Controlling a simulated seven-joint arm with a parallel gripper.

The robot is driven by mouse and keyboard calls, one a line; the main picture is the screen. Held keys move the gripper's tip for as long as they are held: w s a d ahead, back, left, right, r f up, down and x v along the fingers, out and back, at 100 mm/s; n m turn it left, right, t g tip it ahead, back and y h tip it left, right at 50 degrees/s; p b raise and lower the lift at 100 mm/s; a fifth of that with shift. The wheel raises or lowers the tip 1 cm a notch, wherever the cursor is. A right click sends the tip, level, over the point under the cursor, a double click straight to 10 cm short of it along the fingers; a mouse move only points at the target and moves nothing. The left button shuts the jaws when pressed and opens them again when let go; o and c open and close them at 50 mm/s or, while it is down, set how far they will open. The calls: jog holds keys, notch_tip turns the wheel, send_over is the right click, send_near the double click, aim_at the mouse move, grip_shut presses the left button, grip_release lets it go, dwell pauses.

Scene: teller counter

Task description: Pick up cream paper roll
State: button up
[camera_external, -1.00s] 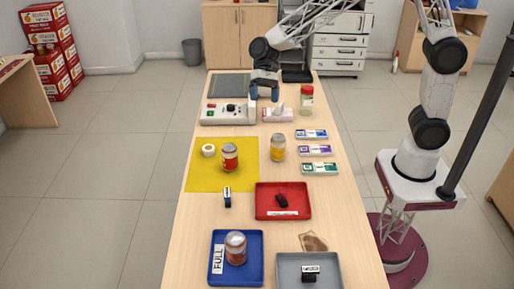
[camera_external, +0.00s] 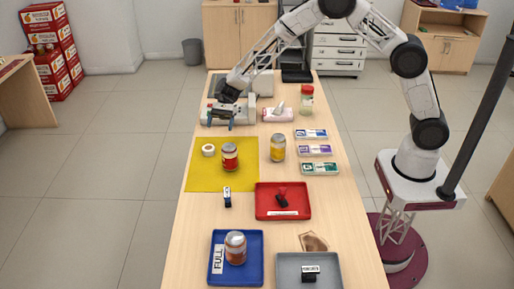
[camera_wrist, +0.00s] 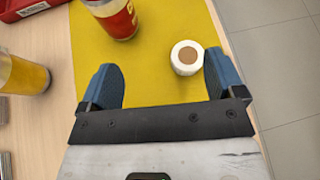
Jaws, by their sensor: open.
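The cream paper roll (camera_external: 208,150) stands on the yellow mat (camera_external: 205,178), near its left side. In the wrist view the roll (camera_wrist: 186,57) is white with a tan round centre, close to the inner side of the right finger. My gripper (camera_external: 221,122) is open and empty, over the far edge of the mat in front of the grey machine. In the wrist view my gripper (camera_wrist: 163,85) shows two blue fingers spread wide, and the roll lies right of the middle between them. I cannot tell the exact height of the fingers above the mat.
A red-labelled jar (camera_external: 230,158) stands on the mat right of the roll. The grey machine (camera_external: 246,115) is behind the mat. A red tray (camera_external: 262,207) lies nearer the camera. The mat's front left is clear.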

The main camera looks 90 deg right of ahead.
jog(key=m+t+y, duration=0.1)
jog(key=m, duration=0.1)
send_near(209, 146)
jog(key=x, duration=0.2)
jog(key=shift+w+a+f, duration=0.1)
jog(key=shift+w+a, duration=0.05)
jog(key=shift+a, duration=0.15)
jog(key=shift+a, duration=0.1)
jog(key=shift+x, duration=1.25)
jog(key=shift+x, duration=2.6)
jog(key=shift+c, duration=0.3)
jog(key=c, duration=0.9)
